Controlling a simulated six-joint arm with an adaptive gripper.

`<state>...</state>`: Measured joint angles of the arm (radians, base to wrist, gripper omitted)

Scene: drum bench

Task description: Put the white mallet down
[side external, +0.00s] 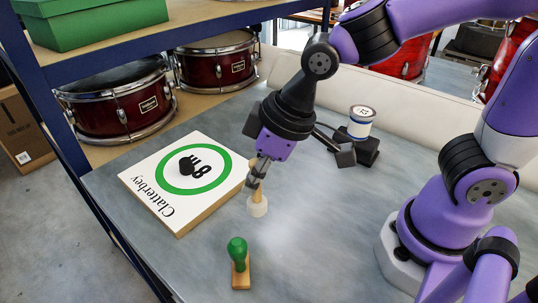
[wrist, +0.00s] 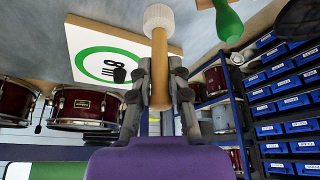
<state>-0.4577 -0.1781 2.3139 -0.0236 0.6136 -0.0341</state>
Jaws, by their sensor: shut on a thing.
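The white mallet has a wooden handle and a round white head (side external: 257,206). My gripper (side external: 258,172) is shut on its handle, and the head points down at the bench. I cannot tell whether the head touches the surface. In the wrist view the mallet (wrist: 159,18) shows with its handle between both fingers (wrist: 160,80) of my gripper. The mallet is just right of the square white board (side external: 150,168), which has a green ring and the word "Clatterbey".
A green-knobbed wooden stamp (side external: 239,262) stands nearer the camera. A white and blue can (side external: 361,122) sits on a black block (side external: 358,150) behind my gripper. Red drums (side external: 118,105) stand at the back left under a shelf (side external: 150,42). The grey bench (side external: 315,220) is clear right of the mallet.

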